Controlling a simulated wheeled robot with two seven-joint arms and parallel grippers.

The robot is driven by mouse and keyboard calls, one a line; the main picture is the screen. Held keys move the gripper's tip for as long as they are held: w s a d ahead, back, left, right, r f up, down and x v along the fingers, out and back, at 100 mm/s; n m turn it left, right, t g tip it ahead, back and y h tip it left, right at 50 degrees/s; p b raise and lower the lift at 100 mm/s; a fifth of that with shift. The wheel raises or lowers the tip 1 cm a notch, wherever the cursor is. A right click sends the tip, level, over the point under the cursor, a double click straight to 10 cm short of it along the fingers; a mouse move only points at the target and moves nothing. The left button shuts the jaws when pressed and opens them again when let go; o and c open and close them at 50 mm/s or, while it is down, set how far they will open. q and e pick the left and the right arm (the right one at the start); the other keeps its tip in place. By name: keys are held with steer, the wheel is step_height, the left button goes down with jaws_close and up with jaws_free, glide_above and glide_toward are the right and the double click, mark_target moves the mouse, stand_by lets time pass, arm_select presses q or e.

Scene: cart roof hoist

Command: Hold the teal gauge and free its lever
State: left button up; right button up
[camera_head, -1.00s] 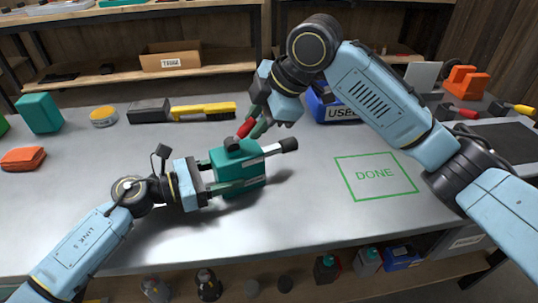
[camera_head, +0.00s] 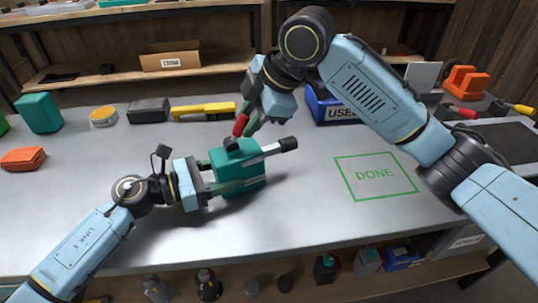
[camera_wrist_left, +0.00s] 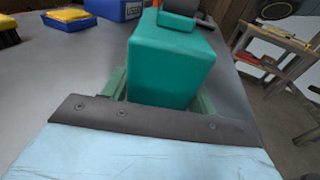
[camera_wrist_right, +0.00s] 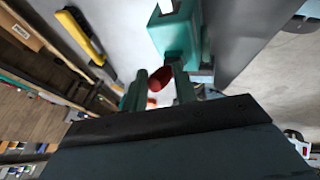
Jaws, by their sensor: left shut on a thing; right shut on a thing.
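The teal gauge (camera_head: 238,172) is a boxy block on the grey bench, with a dark knob on top and a grey lever (camera_head: 268,151) ending in a black grip at its right. My left gripper (camera_head: 230,186) is shut on the gauge's body from the left; the teal block also fills the middle of the left wrist view (camera_wrist_left: 172,65). My right gripper (camera_head: 249,122) is shut on a red-handled tool (camera_head: 240,125) just above the gauge's top. In the right wrist view the red piece (camera_wrist_right: 160,78) shows between the fingers. Whether its tip touches the gauge is unclear.
A green DONE square (camera_head: 375,176) is empty on the bench at right. A blue USED bin (camera_head: 330,106) stands behind my right arm. A yellow brush (camera_head: 203,111), dark block (camera_head: 149,110) and round tin (camera_head: 103,116) lie along the back. Bare bench lies in front.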

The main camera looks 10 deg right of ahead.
steer(key=shift+a+r, duration=0.1)
steer(key=shift+a, duration=0.15)
steer(key=shift+s+a+r, duration=0.15)
steer(key=shift+a, duration=0.25)
stand_by(0.4)
steer(key=shift+s+a+r, duration=0.1)
steer(key=shift+a+r, duration=0.05)
steer(key=shift+a, duration=0.1)
stand_by(0.4)
steer(key=shift+s+a, duration=0.1)
steer(key=shift+a, duration=0.2)
steer(key=o, duration=0.6)
steer(key=shift+o, duration=0.4)
steer(key=shift+d, duration=0.1)
steer(key=shift+r, duration=0.1)
